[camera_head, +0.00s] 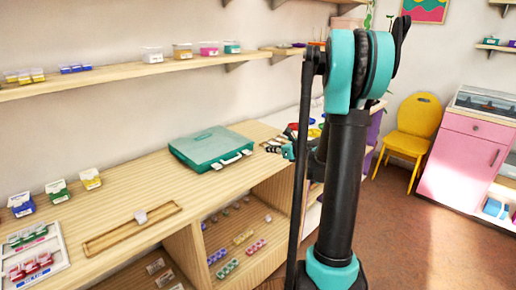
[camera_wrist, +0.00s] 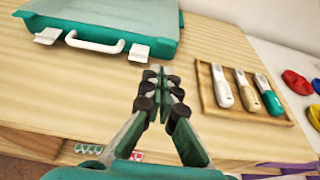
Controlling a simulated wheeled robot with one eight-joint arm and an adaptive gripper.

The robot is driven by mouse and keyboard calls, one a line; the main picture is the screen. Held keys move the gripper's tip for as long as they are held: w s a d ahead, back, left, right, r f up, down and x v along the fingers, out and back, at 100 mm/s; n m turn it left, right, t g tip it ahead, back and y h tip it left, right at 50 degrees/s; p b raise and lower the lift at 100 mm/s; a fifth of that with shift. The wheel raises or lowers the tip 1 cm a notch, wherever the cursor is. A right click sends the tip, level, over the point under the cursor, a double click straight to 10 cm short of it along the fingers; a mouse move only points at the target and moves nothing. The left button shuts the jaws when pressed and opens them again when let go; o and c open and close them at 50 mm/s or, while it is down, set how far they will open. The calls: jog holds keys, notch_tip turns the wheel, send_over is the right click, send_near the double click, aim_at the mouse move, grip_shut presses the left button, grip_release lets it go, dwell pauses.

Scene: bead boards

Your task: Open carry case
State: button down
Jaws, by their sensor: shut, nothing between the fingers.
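The teal carry case (camera_head: 212,147) lies flat and closed on the wooden counter in the head view. Its front edge, with a white handle (camera_wrist: 95,42) and two white latches, shows in the wrist view: the left latch (camera_wrist: 47,36) and the right latch (camera_wrist: 139,52). Both latches lie against the front edge; I cannot tell whether they are fastened. My gripper (camera_wrist: 160,76) is shut and empty, just in front of the case and a little right of the right latch. In the head view my gripper (camera_head: 283,150) is partly hidden by my arm.
A wooden tray (camera_wrist: 206,92) with three handled tools lies right of my gripper. The counter (camera_head: 130,195) holds a wooden tray and small labelled boxes at the left. Open shelves with beads sit below. A yellow chair (camera_head: 412,128) and pink cabinet (camera_head: 467,155) stand at right.

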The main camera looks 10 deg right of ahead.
jog(key=x, duration=0.9)
jog(key=shift+w+a, duration=0.1)
jog(key=shift+w, duration=0.05)
